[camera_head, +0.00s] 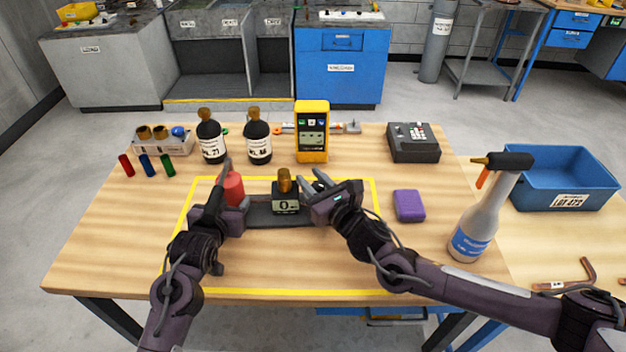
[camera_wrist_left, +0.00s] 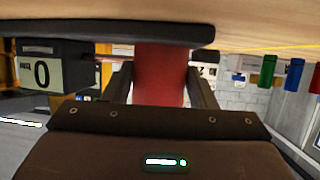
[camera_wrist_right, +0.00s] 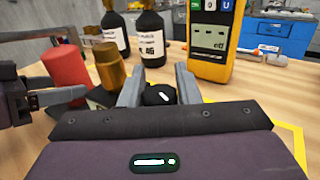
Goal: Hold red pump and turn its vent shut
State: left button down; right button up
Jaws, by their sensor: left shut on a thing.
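The red pump body (camera_head: 234,189) is an upright red cylinder at the left end of a dark base (camera_head: 262,214). My left gripper (camera_wrist_left: 162,85) is shut on it, one finger on each side in the left wrist view. A black block marked 0 (camera_head: 291,206) stands mid-base, with a brass cylinder (camera_head: 284,181) above it. A black round knob (camera_wrist_right: 158,95) lies at the right end, presumably the vent. My right gripper (camera_wrist_right: 159,78) is open, its fingers apart on either side of the knob; contact cannot be told. In the head view the right hand partly hides the knob.
A yellow outline (camera_head: 270,291) surrounds the base. Two dark bottles (camera_head: 210,143) and a yellow meter (camera_head: 312,140) stand behind. A purple block (camera_head: 409,206) and a spray bottle (camera_head: 478,218) are to the right. The front table is clear apart from my arms.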

jog(key=c, duration=0.5)
jog(key=shift+h, duration=0.3)
jog(key=shift+m+t+h, duration=0.9)
jog(key=shift+m+h, duration=0.4)
jog(key=shift+h, duration=0.3)
jog(key=shift+w+d+m+t+h, duration=0.1)
jog(key=shift+d+m+t+h, duration=0.15)
jog(key=shift+m+h, duration=0.75)
jog(key=shift+w+d+m+t+h, duration=0.1)
jog(key=shift+d+m+t+h, duration=0.15)
jog(key=shift+m+h, duration=0.75)
jog(key=shift+n+h, duration=0.3)
jog(key=shift+h, duration=0.3)
jog(key=o, duration=1)
